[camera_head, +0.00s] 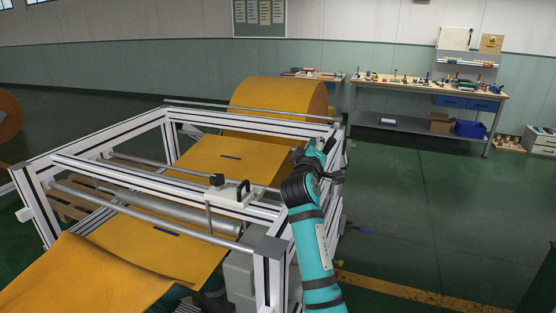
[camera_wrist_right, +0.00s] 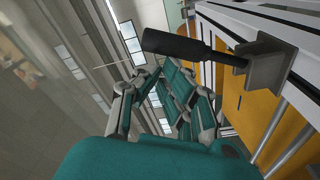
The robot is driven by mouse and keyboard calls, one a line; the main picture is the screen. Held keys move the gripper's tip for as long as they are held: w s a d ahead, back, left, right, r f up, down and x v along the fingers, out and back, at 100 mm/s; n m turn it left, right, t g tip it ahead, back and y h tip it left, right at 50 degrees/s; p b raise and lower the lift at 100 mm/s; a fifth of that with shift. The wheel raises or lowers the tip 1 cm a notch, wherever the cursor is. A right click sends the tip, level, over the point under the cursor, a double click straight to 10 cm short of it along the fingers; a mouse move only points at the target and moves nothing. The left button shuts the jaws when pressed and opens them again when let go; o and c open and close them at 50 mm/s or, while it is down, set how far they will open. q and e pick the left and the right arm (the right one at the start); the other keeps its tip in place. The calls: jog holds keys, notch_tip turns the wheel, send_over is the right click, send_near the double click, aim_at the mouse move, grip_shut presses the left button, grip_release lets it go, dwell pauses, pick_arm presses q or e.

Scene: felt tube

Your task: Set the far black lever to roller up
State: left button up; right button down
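The far black lever shows in the right wrist view as a black handle (camera_wrist_right: 182,45) on a grey bracket (camera_wrist_right: 268,65) fixed to the white frame. It points away from the frame, toward the left of that view. My right gripper (camera_head: 318,150) is at the far right corner of the machine in the head view. In the wrist view its teal fingers (camera_wrist_right: 160,72) are apart with nothing between them. The handle lies just above the fingertips; I cannot tell whether they touch. In the head view the arm and gripper largely hide the lever.
A nearer black handle (camera_head: 243,190) stands on a white block on the frame. Orange felt (camera_head: 215,160) runs over the rollers from a large roll (camera_head: 285,95). A blue-tipped handle (camera_head: 360,230) sticks out right. Open floor (camera_head: 430,220) lies right; a workbench (camera_head: 400,85) stands behind.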

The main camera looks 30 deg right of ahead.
jog(key=shift+s+d+f+m+b, duration=0.15)
jog(key=shift+s+d+m+b, duration=0.3)
jog(key=shift+m, duration=0.25)
jog(key=shift+f, duration=0.15)
